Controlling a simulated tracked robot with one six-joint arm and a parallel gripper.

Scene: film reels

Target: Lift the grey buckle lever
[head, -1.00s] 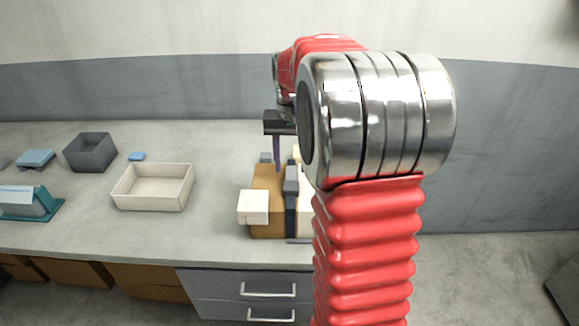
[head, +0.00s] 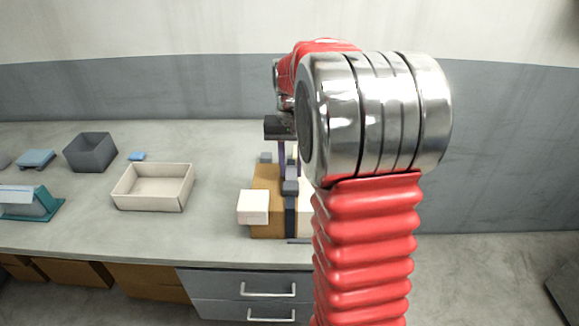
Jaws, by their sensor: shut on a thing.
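The grey buckle lever (head: 291,187) is on a dark strap (head: 290,222) that runs over a brown case (head: 267,205) on the counter. My gripper (head: 289,166) points down from above, and its thin dark fingers are shut on the top of the lever. My own arm covers the right side of the case and part of the gripper, so the exact contact is hard to see.
A cream block (head: 253,206) sits at the case's left front. An open cream tray (head: 152,188), a dark grey bin (head: 91,152), a small blue block (head: 137,156) and a teal stand (head: 47,206) are further left. The counter between tray and case is clear.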

